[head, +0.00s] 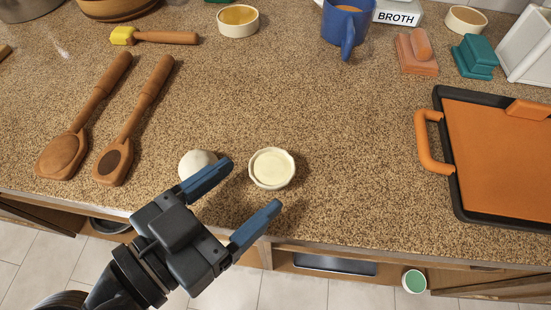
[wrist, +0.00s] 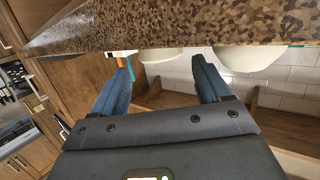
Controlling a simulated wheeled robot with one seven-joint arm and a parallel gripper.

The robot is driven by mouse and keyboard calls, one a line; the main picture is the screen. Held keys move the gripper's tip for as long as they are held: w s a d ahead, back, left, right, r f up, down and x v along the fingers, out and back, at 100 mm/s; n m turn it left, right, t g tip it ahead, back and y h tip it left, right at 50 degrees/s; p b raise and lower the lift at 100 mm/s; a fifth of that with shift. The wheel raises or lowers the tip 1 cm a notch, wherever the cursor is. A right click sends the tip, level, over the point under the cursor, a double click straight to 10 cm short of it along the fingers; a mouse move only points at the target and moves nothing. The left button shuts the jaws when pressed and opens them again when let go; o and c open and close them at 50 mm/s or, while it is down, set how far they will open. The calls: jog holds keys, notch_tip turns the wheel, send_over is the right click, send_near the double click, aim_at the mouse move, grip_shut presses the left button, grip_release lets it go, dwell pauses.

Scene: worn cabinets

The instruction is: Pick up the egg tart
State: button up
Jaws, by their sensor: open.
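A pale, round, scalloped cup with a smooth cream top (head: 271,168), which looks like the egg tart, sits on the speckled counter near its front edge. My gripper (head: 252,185) is open and empty, just in front of it, with one blue finger to its left and the other nearer the front. In the wrist view my gripper's fingers (wrist: 165,72) point at the counter, which appears upside down. A pale rounded shape (wrist: 160,54), likely the tart, shows between the fingertips, apart from them.
A white rounded object (head: 196,160) stands close left, partly behind a finger. Two wooden spoons (head: 135,120) lie further left. A black-rimmed tray with an orange surface (head: 500,150) is at right. The counter behind the tart is clear.

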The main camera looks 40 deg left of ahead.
aim_at(269, 169)
jog(key=w, duration=0.3)
jog(key=w+p, duration=0.1)
jog(key=shift+w+f, duration=0.4)
jog(key=shift+c, duration=0.2)
jog(key=c, duration=0.8)
